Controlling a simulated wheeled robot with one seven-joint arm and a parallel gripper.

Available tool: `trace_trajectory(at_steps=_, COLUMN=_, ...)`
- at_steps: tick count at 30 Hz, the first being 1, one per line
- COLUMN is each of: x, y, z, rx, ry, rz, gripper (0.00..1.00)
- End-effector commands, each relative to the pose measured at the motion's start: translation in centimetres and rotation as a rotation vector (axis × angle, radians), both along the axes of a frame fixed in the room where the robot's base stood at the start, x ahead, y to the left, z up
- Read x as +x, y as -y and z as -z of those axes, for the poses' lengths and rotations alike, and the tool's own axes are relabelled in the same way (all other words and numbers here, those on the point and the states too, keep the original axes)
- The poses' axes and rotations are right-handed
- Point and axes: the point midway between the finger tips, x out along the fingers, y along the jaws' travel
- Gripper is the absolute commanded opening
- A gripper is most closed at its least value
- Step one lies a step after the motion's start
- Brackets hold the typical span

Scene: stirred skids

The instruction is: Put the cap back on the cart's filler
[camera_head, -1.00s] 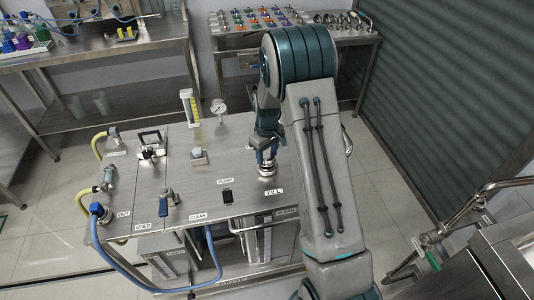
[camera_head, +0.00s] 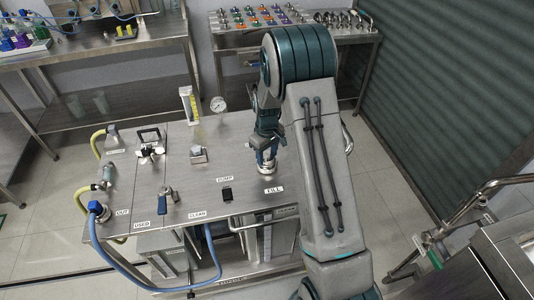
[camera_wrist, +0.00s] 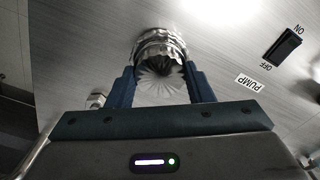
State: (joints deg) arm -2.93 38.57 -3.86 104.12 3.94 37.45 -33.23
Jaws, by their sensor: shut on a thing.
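The cart (camera_head: 190,185) stands in front of me with a steel top. My gripper (camera_head: 266,166) points down at the top near the FILL label (camera_head: 274,190), at the cart's right front. In the wrist view my gripper (camera_wrist: 161,88) is shut on the cap (camera_wrist: 160,84), a silvery ribbed round piece between the two blue fingers. A shiny metal ring (camera_wrist: 158,42) shows just beyond the cap; I take it for the filler's neck. I cannot tell whether the cap is seated on it or only close to it.
The PUMP switch (camera_head: 227,194) lies left of my gripper, and a gauge (camera_head: 218,104) stands behind. Small valves, a blue hose (camera_head: 120,271) and yellow hoses are at the cart's left. A bench with coloured fittings (camera_head: 262,17) stands at the back.

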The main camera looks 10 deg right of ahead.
Motion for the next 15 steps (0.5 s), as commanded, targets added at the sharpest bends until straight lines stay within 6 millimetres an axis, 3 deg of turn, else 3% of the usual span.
trace_trajectory(at_steps=15, x=0.0, y=0.0, z=0.41, rx=0.0, ry=0.0, rz=0.0, gripper=0.16)
